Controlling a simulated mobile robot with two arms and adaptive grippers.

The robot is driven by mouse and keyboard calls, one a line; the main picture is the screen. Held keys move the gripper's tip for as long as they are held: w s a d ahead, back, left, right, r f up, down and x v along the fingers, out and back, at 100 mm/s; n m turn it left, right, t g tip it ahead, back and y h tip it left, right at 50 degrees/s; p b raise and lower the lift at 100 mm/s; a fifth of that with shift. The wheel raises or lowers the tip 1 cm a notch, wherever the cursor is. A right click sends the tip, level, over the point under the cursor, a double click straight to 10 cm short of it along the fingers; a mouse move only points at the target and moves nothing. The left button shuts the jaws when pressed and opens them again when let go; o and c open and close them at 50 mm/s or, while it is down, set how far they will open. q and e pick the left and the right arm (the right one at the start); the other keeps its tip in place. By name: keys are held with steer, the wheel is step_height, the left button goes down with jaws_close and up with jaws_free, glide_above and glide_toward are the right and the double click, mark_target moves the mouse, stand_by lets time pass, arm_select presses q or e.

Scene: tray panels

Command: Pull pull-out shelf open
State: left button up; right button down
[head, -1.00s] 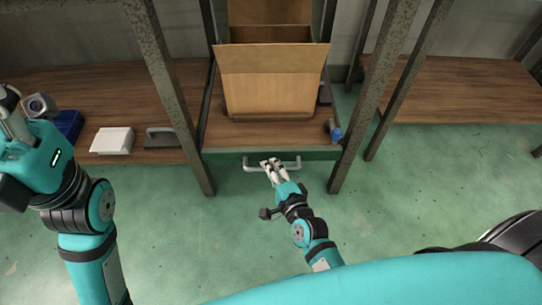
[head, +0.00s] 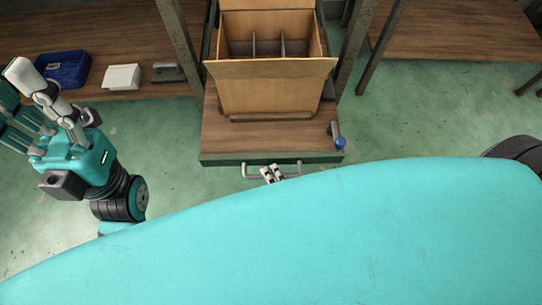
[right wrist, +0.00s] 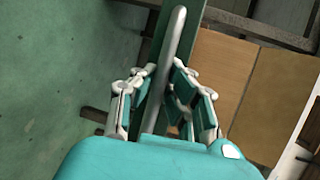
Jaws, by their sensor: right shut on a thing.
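The pull-out shelf (head: 225,138) is a wooden board with a dark green front edge, and it sticks out in front of the metal posts. Its pale bar handle (head: 250,172) runs along the front; it also shows in the right wrist view (right wrist: 174,40). My right gripper (head: 271,172) is shut on the handle near its middle, with the bar between its fingers in the right wrist view (right wrist: 165,75). My teal body hides most of the right arm. My left gripper (head: 22,95) is raised at the left, empty, its fingers apart.
An open cardboard box (head: 268,92) with dividers stands on the shelf, and a blue-ended object (head: 338,138) lies at its right front corner. A blue bin (head: 62,70) and white box (head: 121,77) sit on the left bench. Green floor is clear in front.

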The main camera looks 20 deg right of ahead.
steer(key=shift+s+a+f, duration=0.1)
steer(key=shift+s+a, duration=0.1)
steer(key=shift+s, duration=0.5)
steer(key=shift+s+a+f, duration=0.1)
steer(key=shift+s+a, duration=0.1)
steer(key=shift+s, duration=0.5)
steer(key=c, duration=1.3)
jaws_free()
steer(key=shift+r, duration=0.1)
steer(key=shift+c, duration=0.2)
steer(key=v, duration=1.2)
